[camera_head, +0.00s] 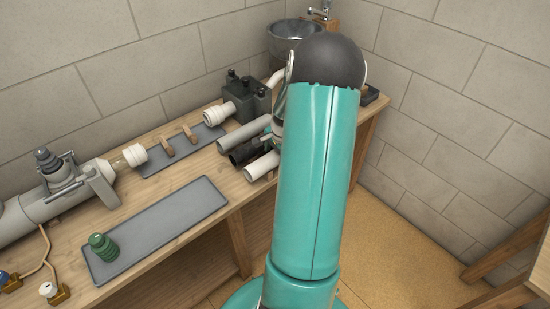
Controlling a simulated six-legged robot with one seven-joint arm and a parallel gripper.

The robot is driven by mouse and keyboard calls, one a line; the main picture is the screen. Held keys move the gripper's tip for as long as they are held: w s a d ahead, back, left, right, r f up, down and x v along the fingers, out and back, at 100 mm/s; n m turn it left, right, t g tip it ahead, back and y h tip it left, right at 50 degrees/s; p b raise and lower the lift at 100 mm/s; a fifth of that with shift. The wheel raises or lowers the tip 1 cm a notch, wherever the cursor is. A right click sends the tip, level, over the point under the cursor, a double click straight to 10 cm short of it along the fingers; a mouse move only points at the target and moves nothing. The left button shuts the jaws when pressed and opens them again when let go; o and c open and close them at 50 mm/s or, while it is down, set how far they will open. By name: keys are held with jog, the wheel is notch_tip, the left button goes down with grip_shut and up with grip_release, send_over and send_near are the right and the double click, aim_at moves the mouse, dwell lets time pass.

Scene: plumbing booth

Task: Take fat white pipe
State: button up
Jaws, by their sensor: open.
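A fat white pipe (262,167) lies on the wooden bench, its open round end facing left and its far end hidden behind my teal arm. A dark pipe (243,154) lies just behind it, and a light grey pipe (240,137) lies behind that. My arm stands upright in front of the right part of the bench. Its large teal link and dark joint cover much of the view. My gripper is hidden behind the arm, so its place relative to the white pipe does not show.
A grey mat (165,225) with a green fitting (103,246) lies at the bench front. Another mat (180,155) holds two wooden supports. A large grey pipe with a valve (58,175) is at left. A metal basin (292,38) stands at the back.

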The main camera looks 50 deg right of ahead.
jog(key=c, duration=1.1)
